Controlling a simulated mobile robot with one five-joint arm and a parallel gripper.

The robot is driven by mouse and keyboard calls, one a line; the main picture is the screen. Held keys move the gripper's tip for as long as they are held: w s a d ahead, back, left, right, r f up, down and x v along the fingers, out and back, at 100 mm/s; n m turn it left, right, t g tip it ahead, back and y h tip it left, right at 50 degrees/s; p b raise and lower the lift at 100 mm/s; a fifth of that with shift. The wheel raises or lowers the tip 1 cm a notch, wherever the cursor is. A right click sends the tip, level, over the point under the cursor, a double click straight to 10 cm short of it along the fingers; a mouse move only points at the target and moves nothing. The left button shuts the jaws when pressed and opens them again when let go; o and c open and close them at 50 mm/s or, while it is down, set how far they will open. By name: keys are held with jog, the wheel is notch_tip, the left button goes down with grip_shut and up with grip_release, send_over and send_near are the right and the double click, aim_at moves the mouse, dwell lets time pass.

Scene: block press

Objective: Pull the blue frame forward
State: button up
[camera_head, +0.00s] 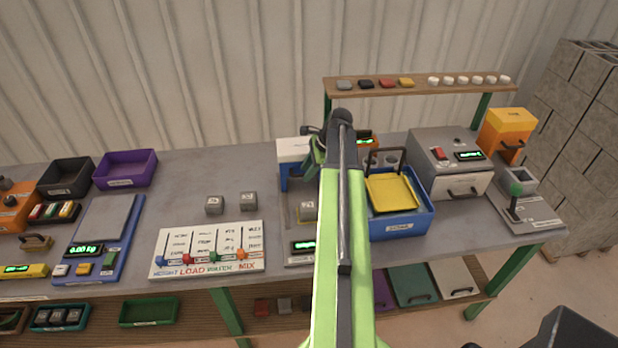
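A blue upright part with a white top, which looks like the blue frame (284,181), stands at the back middle of the table. My arm covers much of its right side. A grey press base with a grey block (307,210) on it lies in front of the frame. My green arm reaches forward over the table, and my gripper (313,157) is at its far end, beside or over the frame's right part. The fingers are mostly hidden, so I cannot tell whether they touch the frame or are open.
A blue bin (428,212) with a yellow tray (391,193) stands right of my arm. A grey oven-like box (458,185) is farther right. Two grey blocks (214,205) and a white label board (210,250) lie to the left. A shelf (420,88) rises behind.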

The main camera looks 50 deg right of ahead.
jog(key=shift+f, duration=0.1)
grip_shut()
dwell(1.3)
